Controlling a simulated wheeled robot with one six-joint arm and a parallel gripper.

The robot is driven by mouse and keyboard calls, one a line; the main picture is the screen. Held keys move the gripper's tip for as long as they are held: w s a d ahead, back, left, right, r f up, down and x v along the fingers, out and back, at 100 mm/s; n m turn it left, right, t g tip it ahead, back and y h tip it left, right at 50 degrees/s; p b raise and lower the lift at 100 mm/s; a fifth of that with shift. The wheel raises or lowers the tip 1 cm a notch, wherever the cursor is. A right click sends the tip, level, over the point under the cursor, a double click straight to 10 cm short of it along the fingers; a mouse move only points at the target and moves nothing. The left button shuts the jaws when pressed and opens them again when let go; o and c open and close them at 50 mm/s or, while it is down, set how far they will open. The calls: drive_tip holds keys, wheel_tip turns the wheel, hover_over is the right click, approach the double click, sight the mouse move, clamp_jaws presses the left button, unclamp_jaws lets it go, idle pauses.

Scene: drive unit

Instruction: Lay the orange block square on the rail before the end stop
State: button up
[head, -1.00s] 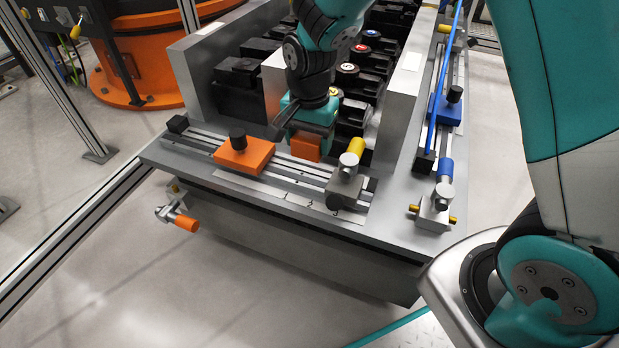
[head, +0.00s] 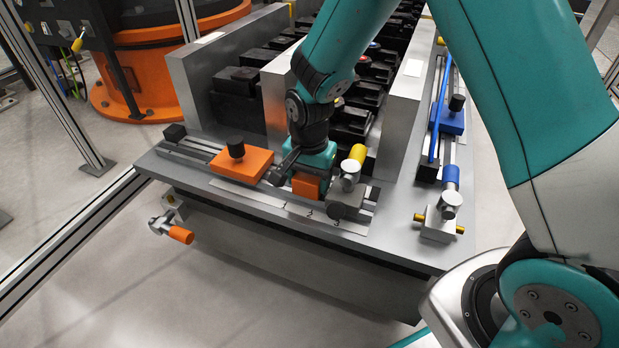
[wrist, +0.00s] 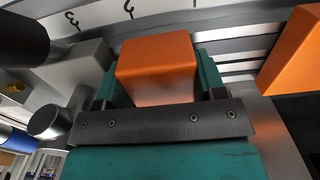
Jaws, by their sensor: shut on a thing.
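The orange block (head: 306,186) is between the two teal fingers of my gripper (head: 309,173), which is shut on it. In the wrist view the block (wrist: 155,60) sits between the fingers, roughly parallel to the rail lines. It is low over the front rail (head: 205,152); whether its underside touches the rail is hidden. A grey stop block (head: 345,204) with a yellow-ended knob stands just right of it on the rail; it also shows at left in the wrist view (wrist: 78,75). I cannot tell whether block and stop touch.
An orange carriage (head: 241,166) with a black knob sits on the rail left of my gripper. A black end piece (head: 174,132) is at the rail's far left. Grey upright walls (head: 277,95) and black parts stand behind. A blue carriage (head: 446,119) is on the right rail.

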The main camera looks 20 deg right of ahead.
drive_tip(key=o, duration=0.9)
drive_tip(key=shift+f, duration=0.1)
wheel_tip(320, 180, up, 11)
drive_tip(key=p, duration=0.5)
drive_tip(key=s+a+r+n+y, duration=0.1)
drive_tip(key=s+r+n, duration=0.4)
drive_tip(key=s, duration=0.2)
drive_tip(key=s+a+r+n+y, duration=0.1)
drive_tip(key=s+a+r+n, duration=0.1)
drive_tip(key=s+r+n, duration=0.3)
drive_tip(key=s+a+r+n+y, duration=0.1)
drive_tip(key=s+r+n, duration=0.4)
drive_tip(key=s, duration=0.5)
drive_tip(key=shift+a+r+n+y+p, duration=0.3)
drive_tip(key=shift+r+n+y, duration=0.05)
drive_tip(key=shift+n+y, duration=0.25)
